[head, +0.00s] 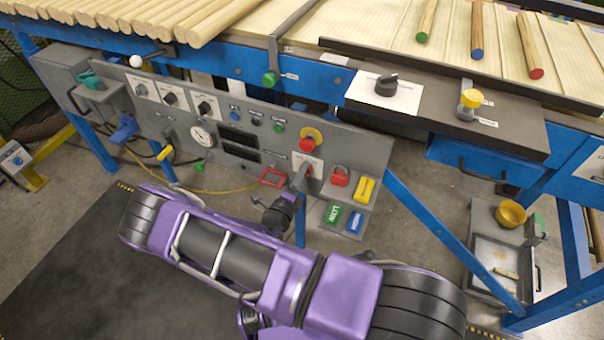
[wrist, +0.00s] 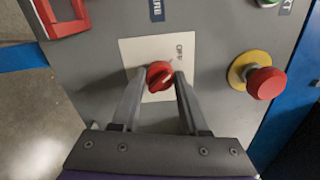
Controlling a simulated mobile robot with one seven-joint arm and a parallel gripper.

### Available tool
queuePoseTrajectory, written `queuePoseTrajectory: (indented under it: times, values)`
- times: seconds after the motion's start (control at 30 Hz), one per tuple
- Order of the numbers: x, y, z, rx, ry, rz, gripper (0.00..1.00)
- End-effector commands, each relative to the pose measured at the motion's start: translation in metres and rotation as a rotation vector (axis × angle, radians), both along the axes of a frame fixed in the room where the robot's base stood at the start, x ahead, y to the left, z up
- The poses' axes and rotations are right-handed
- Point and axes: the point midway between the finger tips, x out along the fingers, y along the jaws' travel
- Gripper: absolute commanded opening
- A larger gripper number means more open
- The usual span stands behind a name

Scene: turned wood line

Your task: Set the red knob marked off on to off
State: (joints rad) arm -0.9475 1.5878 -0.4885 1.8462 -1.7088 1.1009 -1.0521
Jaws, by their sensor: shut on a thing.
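The red knob (wrist: 160,76) sits on a white plate (wrist: 160,52) on the grey panel, in the middle of the wrist view. The plate bears small dark lettering that looks like OFF, above and right of the knob. My gripper (wrist: 161,79) is shut on the red knob, one finger at its left side and one at its right. A dark slanting line shows on the knob's face, but I cannot tell its setting for sure. In the head view my gripper (head: 301,178) is at the white plate (head: 313,162) and largely hides the knob.
A red mushroom button (wrist: 265,82) on a yellow base stands close right of the knob in the wrist view. A red square frame (head: 273,178) is left of my gripper in the head view. A red padlock (head: 340,176) and a yellow block (head: 364,189) are to the right.

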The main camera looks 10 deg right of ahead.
Motion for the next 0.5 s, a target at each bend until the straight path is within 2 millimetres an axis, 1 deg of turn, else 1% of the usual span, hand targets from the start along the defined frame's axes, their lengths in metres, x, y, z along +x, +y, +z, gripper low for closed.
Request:
queuePoseTrajectory:
  times: [0.2,0.5]
  values:
    - [-0.0005,0.0002,-0.0006,-0.058,0.043,0.0,0.0]
    - [-0.0005,0.0001,-0.0006,-0.081,0.06,0.0,0.0]
